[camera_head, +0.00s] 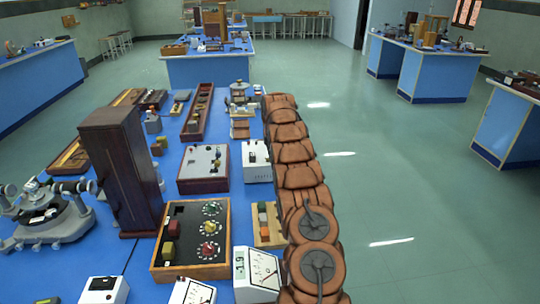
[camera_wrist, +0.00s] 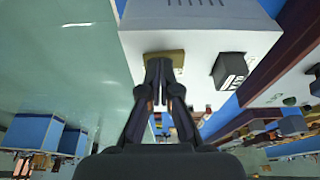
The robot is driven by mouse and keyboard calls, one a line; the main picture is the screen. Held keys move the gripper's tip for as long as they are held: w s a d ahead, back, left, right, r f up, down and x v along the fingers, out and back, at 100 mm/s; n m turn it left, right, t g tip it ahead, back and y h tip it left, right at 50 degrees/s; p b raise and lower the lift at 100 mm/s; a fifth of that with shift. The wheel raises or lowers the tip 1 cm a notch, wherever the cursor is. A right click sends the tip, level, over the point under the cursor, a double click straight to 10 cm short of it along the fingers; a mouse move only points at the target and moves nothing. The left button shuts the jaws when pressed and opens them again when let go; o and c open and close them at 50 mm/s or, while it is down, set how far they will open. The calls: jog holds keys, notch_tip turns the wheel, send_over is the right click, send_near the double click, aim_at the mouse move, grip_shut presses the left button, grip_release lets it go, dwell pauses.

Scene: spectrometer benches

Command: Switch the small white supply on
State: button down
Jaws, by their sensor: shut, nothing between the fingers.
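The small white supply appears to be the white box (camera_head: 258,174) near the right edge of the blue bench, with small dark parts on its upper face. In the wrist view a white case (camera_wrist: 195,45) with vent slots fills the upper middle. It carries a black switch-like block (camera_wrist: 230,70) and a tan plate (camera_wrist: 165,57). My gripper (camera_wrist: 160,66) is shut and empty, its fingertips overlapping the tan plate, left of the black block. I cannot tell whether they touch the case. The switch's position is too unclear to read. My gripper is not clearly visible in the head view.
A grey-topped box (camera_head: 204,163) stands just left of the supply. A wooden-framed dial box (camera_head: 190,265), a white meter (camera_head: 243,282) and a tall dark wooden cabinet (camera_head: 120,170) stand nearer. Green floor (camera_head: 430,200) is open right of the bench.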

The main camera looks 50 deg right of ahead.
jog(key=shift+r, duration=0.1)
jog(key=r, duration=0.1)
jog(key=r+p, duration=0.2)
jog(key=r, duration=0.1)
jog(key=shift+w+a, duration=0.2)
jog(key=shift+a, duration=0.05)
jog(key=a+r+b, duration=0.2)
jog(key=a+r, duration=0.1)
jog(key=r, duration=0.6)
jog(key=shift+s+a, duration=0.2)
jog(key=shift+s, duration=0.25)
jog(key=shift+r, duration=0.1)
